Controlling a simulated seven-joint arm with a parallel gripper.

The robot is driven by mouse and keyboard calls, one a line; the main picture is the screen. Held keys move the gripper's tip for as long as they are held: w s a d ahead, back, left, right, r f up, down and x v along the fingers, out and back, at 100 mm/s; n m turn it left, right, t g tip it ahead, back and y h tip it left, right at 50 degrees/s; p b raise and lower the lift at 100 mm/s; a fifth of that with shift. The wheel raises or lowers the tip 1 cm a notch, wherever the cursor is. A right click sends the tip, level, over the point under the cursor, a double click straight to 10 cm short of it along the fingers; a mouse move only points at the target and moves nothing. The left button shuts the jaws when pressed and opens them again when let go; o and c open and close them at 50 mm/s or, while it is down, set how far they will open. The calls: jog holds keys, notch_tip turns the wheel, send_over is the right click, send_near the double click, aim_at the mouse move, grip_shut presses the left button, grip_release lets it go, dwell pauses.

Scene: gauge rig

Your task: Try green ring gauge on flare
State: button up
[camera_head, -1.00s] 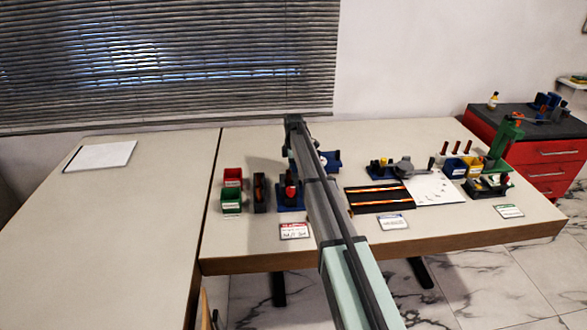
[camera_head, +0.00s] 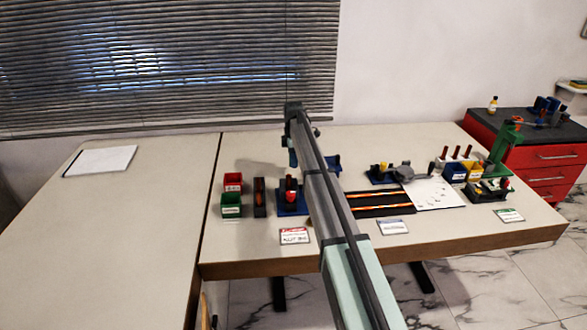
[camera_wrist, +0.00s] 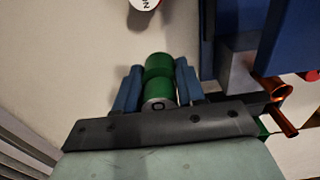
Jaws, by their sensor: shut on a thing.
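In the wrist view my gripper (camera_wrist: 158,78) is shut on the green ring gauge (camera_wrist: 158,66), a green cylinder with a dark-marked pale end face. Its two blue fingers clasp it from both sides. To the right, a copper tube with flared ends (camera_wrist: 283,112) lies beside a large blue fixture (camera_wrist: 292,45). The gauge is apart from the copper tube, with a grey block (camera_wrist: 238,70) between them. In the head view my arm covers most of the gripper and the gauge. Part of a blue fixture (camera_head: 333,163) shows behind the arm.
Left of the arm stand a red bin (camera_head: 233,182), a green bin (camera_head: 231,205) and a blue stand (camera_head: 290,201). A black tray with orange strips (camera_head: 382,204) lies to the right. A white round piece (camera_wrist: 147,4) shows at the wrist view's top. The left table is mostly clear.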

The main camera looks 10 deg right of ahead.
notch_tip(320, 180, up, 2)
jog(key=shift+r, duration=0.15)
jog(key=shift+a+r, duration=0.2)
jog(key=shift+r, duration=0.2)
jog(key=shift+s+a+r, duration=0.2)
jog(key=shift+a+r, duration=0.45)
jog(key=shift+r, duration=0.35)
jog(key=s+r, duration=0.1)
jog(key=s, duration=0.2)
jog(key=s+a+r, duration=0.1)
jog(key=s+r, duration=0.1)
jog(key=s, duration=0.2)
jog(key=s+r, duration=0.1)
jog(key=s, duration=0.3)
jog(key=shift+s+a+r, duration=0.15)
jog(key=shift+s+a, duration=0.05)
jog(key=shift+s, duration=0.45)
jog(key=shift+w, duration=0.1)
jog(key=shift+f, duration=0.45)
jog(key=shift+f, duration=1.8)
